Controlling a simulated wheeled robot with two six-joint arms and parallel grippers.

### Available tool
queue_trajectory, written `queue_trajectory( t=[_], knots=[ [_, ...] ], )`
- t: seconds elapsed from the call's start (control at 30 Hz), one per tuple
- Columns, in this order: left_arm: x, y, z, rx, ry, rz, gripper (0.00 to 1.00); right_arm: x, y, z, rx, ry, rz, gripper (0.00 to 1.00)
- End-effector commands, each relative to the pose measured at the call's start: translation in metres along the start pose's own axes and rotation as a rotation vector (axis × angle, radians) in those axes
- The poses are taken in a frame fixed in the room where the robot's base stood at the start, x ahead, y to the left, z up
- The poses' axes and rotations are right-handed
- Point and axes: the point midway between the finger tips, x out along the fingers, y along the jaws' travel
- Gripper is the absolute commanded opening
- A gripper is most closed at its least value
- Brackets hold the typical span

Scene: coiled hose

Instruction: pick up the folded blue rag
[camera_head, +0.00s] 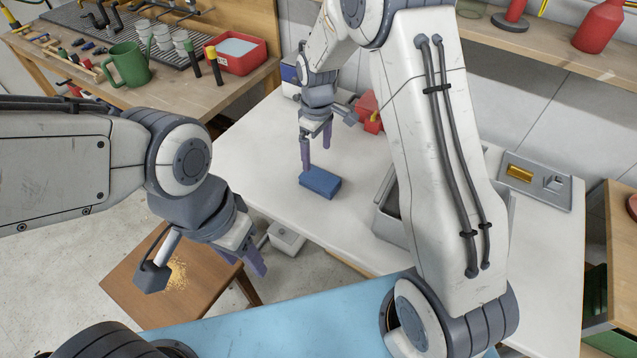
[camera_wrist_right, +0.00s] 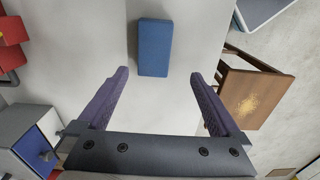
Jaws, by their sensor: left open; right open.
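The folded blue rag (camera_head: 320,182) lies flat on the white table (camera_head: 262,150) as a small block shape. In the right wrist view the rag (camera_wrist_right: 154,47) sits ahead of the fingertips, roughly centred between their lines and apart from them. My right gripper (camera_head: 317,152) is open and empty, pointing down just above and behind the rag in the head view; its purple fingers also show in the right wrist view (camera_wrist_right: 160,80). My left gripper (camera_head: 245,262) is open and empty, over the floor beside the wooden stool, away from the rag.
A red box (camera_head: 369,112) and a blue-and-white box (camera_head: 290,78) stand near the table's back. A grey bin (camera_head: 388,205) is right of the rag, partly hidden by my right arm. The wooden stool (camera_head: 125,290) holds yellow crumbs. The table left of the rag is clear.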

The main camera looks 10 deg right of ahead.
Motion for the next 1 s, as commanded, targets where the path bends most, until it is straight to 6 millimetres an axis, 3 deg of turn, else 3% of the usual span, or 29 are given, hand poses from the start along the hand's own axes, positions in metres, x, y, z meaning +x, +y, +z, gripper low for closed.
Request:
queue_trajectory(
  t=[0.1, 0.33, 0.57, 0.83, 1.0],
  knots=[
    [0.002, 0.000, 0.000, 0.000, 0.000, 0.000, 0.50, 0.019, 0.013, 0.001, -0.005, -0.005, -0.001, 1.00],
    [-0.003, 0.000, 0.000, 0.000, 0.000, 0.000, 0.50, 0.053, 0.012, 0.000, -0.009, -0.006, -0.002, 1.00],
    [-0.006, 0.000, 0.000, 0.000, 0.000, 0.000, 0.50, 0.071, 0.012, 0.001, -0.008, -0.004, 0.000, 1.00],
    [-0.016, 0.001, -0.001, 0.000, 0.000, 0.000, 0.50, 0.110, 0.011, 0.003, -0.008, -0.004, -0.001, 1.00],
    [-0.016, 0.001, -0.001, 0.000, 0.000, 0.000, 0.50, 0.118, 0.011, 0.002, -0.007, -0.003, 0.000, 1.00]
  ],
)
